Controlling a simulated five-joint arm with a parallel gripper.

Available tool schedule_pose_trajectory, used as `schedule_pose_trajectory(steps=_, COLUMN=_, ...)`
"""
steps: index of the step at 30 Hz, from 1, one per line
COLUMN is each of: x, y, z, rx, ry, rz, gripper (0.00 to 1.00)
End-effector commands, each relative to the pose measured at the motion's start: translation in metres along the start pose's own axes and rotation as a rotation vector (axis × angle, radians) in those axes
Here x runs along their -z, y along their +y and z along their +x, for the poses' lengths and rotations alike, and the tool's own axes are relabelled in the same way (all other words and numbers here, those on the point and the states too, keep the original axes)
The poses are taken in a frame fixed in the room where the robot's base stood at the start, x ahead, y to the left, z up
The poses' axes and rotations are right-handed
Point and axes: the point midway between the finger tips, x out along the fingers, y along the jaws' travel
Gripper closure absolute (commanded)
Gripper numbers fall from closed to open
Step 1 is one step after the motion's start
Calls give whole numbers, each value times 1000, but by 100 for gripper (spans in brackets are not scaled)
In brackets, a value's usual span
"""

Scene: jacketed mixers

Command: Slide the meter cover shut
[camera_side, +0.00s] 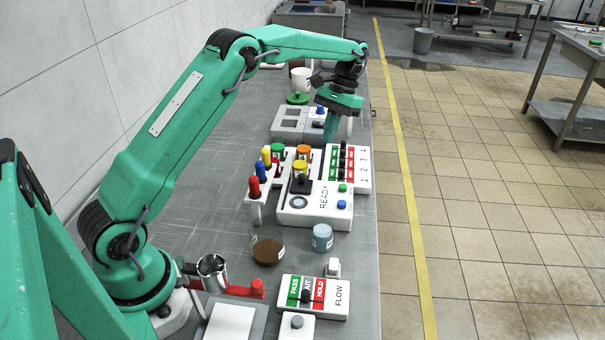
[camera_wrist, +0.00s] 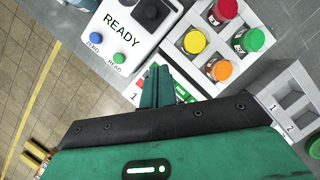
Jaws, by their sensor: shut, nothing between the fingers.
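The meter is the white box marked READY (camera_side: 318,208), with a blue ZERO button and a green READ button; it also shows at the upper left of the wrist view (camera_wrist: 124,30). A dark block that looks like its cover (camera_side: 301,185) sits at its far left part, and a round grey-rimmed spot (camera_side: 297,202) shows bare in front of it. In the wrist view the dark block (camera_wrist: 152,12) is partly cut off by the top edge. My gripper (camera_side: 331,136) is shut and empty, beyond the meter, above the striped switch panel; its fingers also show in the wrist view (camera_wrist: 157,78).
The switch panel (camera_side: 363,168) stands right beside the meter. A rack with coloured caps (camera_wrist: 208,48) lies behind it. A grey two-hole box (camera_side: 290,122) stands farther back.

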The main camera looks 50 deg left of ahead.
Motion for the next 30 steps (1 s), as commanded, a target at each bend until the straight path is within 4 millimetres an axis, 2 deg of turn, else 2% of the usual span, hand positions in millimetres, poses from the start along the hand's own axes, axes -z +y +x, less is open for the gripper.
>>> schedule_pose_trajectory(steps=17, x=-1, y=0, z=73, rx=0, ry=-3, rz=0, gripper=100)
schedule_pose_trajectory(steps=30, x=-29, y=0, z=84, rx=0, ry=0, rz=0, gripper=100)
